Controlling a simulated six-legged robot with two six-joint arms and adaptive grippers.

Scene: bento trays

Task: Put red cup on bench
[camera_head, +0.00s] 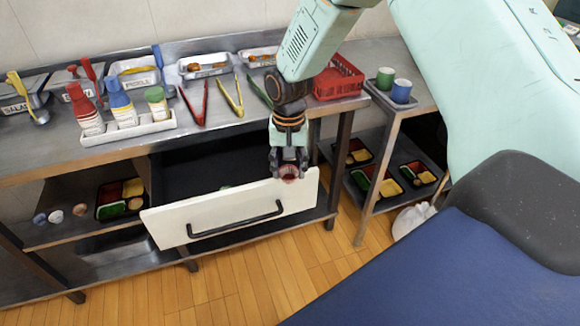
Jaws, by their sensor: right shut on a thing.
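My right gripper (289,165) hangs over the right end of an open drawer's white front (235,208). A green cup (385,78) and a blue cup (401,91) stand on a small tray at the bench's right part. My left gripper is not in view.
A red basket (339,78), tongs (231,98) and a white holder with bottles (128,128) stand on the bench. Bento trays (120,198) lie on the shelves below. The open drawer juts out. The bench's front strip left of my gripper looks clear.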

